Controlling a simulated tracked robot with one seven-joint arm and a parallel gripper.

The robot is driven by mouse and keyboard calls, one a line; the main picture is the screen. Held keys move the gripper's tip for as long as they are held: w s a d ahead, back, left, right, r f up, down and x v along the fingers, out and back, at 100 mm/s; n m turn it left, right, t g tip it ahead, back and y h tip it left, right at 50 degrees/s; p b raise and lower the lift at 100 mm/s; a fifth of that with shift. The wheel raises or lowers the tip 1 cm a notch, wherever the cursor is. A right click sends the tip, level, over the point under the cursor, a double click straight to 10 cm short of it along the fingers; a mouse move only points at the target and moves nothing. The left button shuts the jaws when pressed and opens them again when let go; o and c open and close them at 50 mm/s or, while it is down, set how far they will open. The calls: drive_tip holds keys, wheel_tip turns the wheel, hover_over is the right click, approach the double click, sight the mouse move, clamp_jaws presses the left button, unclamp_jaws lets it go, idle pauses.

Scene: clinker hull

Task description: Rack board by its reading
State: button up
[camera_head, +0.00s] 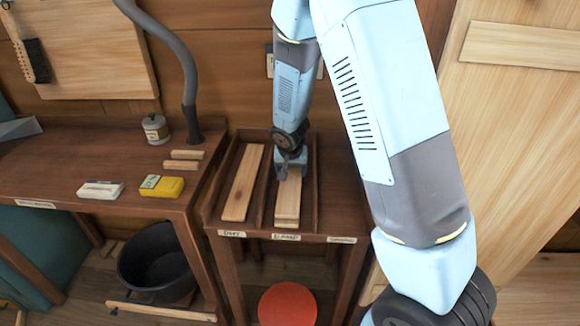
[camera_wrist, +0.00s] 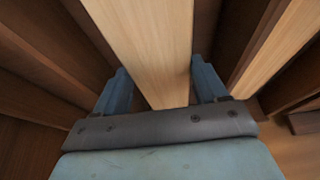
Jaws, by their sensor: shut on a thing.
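The rack (camera_head: 262,228) has three bays with small labels on its front edge. The left label (camera_head: 232,233) seems to say DRY, the middle one (camera_head: 286,237) seems to say DAMP, and the right one is too small to read. A pale board (camera_head: 288,205) is in the middle bay, apparently lying on another board. My gripper (camera_head: 290,170) is over its far end. In the wrist view the fingers stand on both sides of the held board (camera_wrist: 150,45), shut on it. Another board (camera_head: 243,183) lies in the left bay. The right bay looks empty where visible.
The bench at left carries a yellow item (camera_head: 162,186), a pale block (camera_head: 100,190), two small wood strips (camera_head: 183,160) and a tin (camera_head: 156,129). A black bucket (camera_head: 157,268) and a red round stool top (camera_head: 288,304) are below. My arm hides part of the right side.

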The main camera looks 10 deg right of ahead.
drive_tip(key=shift+f, duration=0.3)
idle(0.6)
drive_tip(key=o, duration=1.2)
drive_tip(key=shift+o, duration=0.2)
drive_tip(key=shift+r, duration=0.1)
